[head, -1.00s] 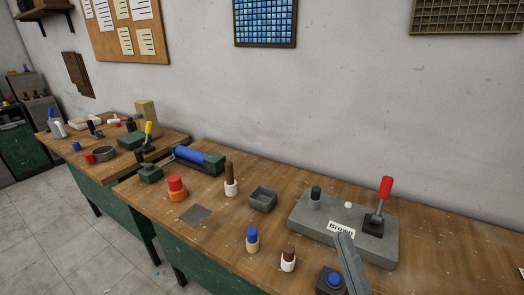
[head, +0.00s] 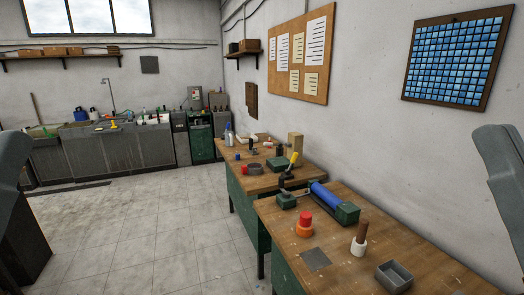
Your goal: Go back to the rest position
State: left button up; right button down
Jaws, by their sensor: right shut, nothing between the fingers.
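A grey and dark part of mine stands at the left edge. My left gripper's fingers are not in view.
The near wooden workbench (head: 424,271) carries a red and orange piece (head: 304,226), a brown-topped white piece (head: 360,241), a grey tray (head: 393,277) and a blue roller (head: 327,197). A second bench (head: 236,162) stands beyond. Open tiled floor (head: 150,235) lies left.

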pick_arm(q)
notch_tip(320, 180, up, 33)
jog(key=p, duration=3)
pick_arm(e)
notch_tip(320, 180, up, 33)
